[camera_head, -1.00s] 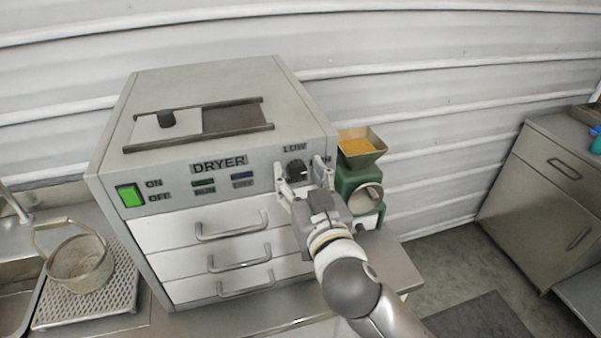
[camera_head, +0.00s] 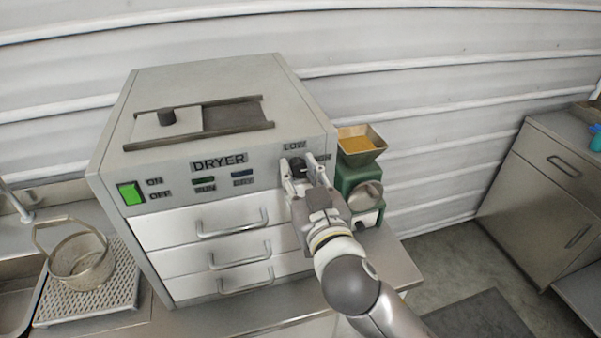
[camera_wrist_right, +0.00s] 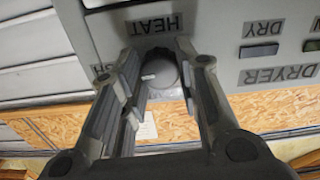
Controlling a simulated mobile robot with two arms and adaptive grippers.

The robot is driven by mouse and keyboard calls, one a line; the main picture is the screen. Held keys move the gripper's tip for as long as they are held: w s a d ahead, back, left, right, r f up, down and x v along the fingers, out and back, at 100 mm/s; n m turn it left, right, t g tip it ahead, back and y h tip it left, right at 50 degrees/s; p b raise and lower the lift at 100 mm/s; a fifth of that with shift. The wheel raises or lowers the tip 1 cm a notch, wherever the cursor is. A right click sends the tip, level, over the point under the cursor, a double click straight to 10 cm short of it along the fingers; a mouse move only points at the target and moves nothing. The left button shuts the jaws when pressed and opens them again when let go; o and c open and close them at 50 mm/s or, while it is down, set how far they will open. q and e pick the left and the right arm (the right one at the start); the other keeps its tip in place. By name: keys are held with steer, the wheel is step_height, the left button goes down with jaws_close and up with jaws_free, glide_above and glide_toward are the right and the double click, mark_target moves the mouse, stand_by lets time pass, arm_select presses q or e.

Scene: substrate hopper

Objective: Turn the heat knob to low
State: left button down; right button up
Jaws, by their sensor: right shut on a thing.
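The grey dryer (camera_head: 225,85) stands on the counter. My left gripper is not in view.
A green mill with a hopper of yellow grain (camera_head: 357,145) stands close to the right of the dryer. Drawer handles (camera_head: 232,228) stick out below the panel. A lit green switch (camera_head: 131,193) is at the left. A basket (camera_head: 82,262) sits on a perforated tray.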

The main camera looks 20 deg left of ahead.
steer(key=n+p, duration=0.2)
steer(key=n, duration=0.3)
steer(key=shift+r+n+p, duration=0.15)
steer(key=shift+n+p, duration=0.15)
steer(key=n+p, duration=0.2)
steer(key=n, duration=0.3)
steer(key=shift+n+p, duration=0.3)
steer(key=n, duration=0.2)
steer(key=shift+n+p, duration=0.3)
steer(key=shift+p, duration=0.05)
steer(key=shift+n, duration=1.7)
steer(key=shift+f, duration=0.2)
steer(key=o, duration=1)
steer(key=shift+o, duration=0.2)
steer(key=shift+s, duration=0.1)
